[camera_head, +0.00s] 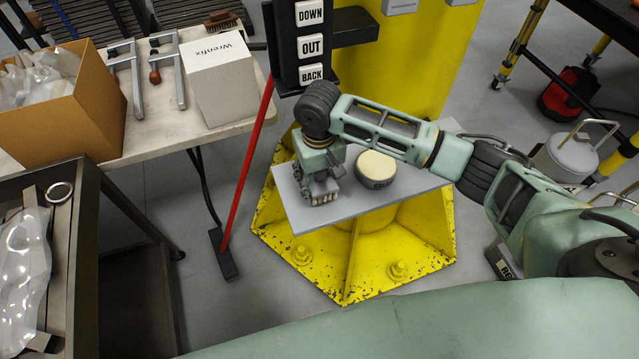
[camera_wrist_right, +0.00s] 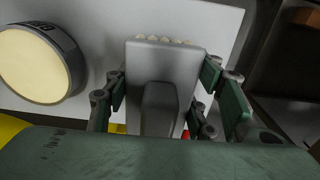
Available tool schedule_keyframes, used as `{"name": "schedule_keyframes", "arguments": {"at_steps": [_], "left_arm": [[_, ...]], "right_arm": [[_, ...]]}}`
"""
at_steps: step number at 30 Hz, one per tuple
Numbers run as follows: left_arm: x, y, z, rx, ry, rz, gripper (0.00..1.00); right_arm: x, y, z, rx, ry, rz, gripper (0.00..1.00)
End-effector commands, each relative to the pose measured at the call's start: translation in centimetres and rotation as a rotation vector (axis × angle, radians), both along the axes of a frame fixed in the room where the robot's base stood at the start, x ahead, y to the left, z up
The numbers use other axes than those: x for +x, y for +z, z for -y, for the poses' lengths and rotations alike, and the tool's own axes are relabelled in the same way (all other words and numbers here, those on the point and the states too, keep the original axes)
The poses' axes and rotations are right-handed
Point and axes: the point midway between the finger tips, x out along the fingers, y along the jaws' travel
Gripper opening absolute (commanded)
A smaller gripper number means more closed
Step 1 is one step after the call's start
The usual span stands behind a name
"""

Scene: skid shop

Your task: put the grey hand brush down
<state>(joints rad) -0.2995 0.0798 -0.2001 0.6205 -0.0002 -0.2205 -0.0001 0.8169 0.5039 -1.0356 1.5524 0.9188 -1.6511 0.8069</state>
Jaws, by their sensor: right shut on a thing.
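The grey hand brush (camera_wrist_right: 165,60) is between the fingers of my right gripper (camera_wrist_right: 165,92), its pale bristle tufts at the far edge and its handle toward the palm. In the head view my right gripper (camera_head: 322,182) points down at the left part of a grey shelf plate (camera_head: 420,186). The brush (camera_head: 324,197) shows only in small part there, under the fingers. Whether it touches the plate I cannot tell. My left gripper is not in view.
A round grey tin with a cream top (camera_head: 376,168) stands on the plate just right of the gripper. A yellow column (camera_head: 425,80) rises behind, and a red-handled broom (camera_head: 247,165) stands left. The plate's right end is bare.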

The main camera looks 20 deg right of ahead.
Motion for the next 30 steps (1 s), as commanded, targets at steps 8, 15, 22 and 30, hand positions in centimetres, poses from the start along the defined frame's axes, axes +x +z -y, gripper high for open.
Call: {"name": "schedule_keyframes", "arguments": {"at_steps": [8, 15, 22, 30], "left_arm": [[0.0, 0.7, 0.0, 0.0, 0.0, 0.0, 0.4], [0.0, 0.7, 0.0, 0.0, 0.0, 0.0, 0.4], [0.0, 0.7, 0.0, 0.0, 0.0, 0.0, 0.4], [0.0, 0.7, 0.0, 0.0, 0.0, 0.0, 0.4]], "right_arm": [[0.0, -2.5, 0.0, 0.0, 0.0, 0.001, 0.22], [-0.1, -2.6, 0.0, 0.001, 0.0, 0.0, 0.22], [-0.1, -2.8, 0.0, 0.0, 0.0, 0.0, 0.65], [-0.1, -2.8, 0.0, 0.0, 0.0, 0.0, 0.7]]}}
